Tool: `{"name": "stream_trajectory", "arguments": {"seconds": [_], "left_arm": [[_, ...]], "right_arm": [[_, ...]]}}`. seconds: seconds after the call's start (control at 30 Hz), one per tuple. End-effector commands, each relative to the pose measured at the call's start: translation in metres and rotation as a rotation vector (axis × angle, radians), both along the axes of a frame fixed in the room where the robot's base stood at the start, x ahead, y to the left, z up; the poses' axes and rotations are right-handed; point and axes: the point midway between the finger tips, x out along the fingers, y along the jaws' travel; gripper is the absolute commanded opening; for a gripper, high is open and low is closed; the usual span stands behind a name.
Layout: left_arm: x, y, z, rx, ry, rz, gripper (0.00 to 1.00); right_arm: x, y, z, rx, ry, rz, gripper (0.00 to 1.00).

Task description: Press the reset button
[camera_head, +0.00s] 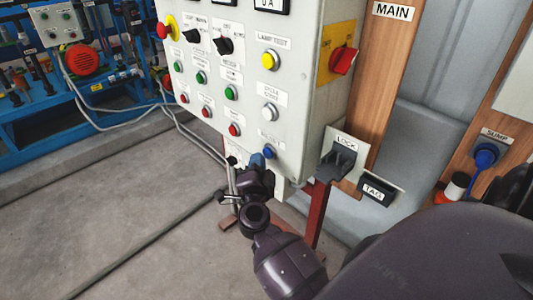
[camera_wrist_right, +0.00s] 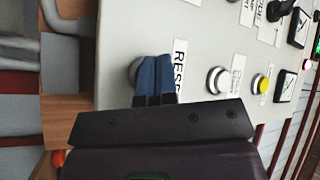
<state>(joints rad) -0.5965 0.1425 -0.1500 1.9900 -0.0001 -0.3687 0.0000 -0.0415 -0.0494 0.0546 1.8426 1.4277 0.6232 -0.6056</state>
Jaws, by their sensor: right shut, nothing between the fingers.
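The reset button (camera_head: 269,151) is a small blue-capped button at the bottom of the light grey control panel (camera_head: 292,120), under a small label. In the right wrist view its grey ring (camera_wrist_right: 133,71) shows beside a label reading "RESE", and the fingers hide the rest. My right gripper (camera_head: 257,161) is shut and empty, with its blue fingertips at the button, just left of it in the head view. In the wrist view the fingertips (camera_wrist_right: 154,72) overlap the button. I cannot tell whether they touch it. My left gripper is not in view.
A white-grey button (camera_head: 269,113) and a yellow lamp test button (camera_head: 269,60) sit above on the panel. A red rotary switch (camera_head: 343,60) is on the panel's side. A lock bracket (camera_head: 338,163) and a tag plate (camera_head: 377,190) stand close to the right. Floor at left is mostly clear.

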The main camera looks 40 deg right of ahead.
Motion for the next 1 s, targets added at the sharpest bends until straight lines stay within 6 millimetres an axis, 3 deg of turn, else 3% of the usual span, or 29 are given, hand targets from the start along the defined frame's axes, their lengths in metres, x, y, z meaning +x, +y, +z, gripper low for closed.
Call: {"name": "stream_trajectory", "arguments": {"seconds": [1.0], "left_arm": [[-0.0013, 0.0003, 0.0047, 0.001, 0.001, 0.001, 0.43]], "right_arm": [[0.0008, -0.0078, 0.0003, -0.002, 0.0, -0.001, 0.0]]}}
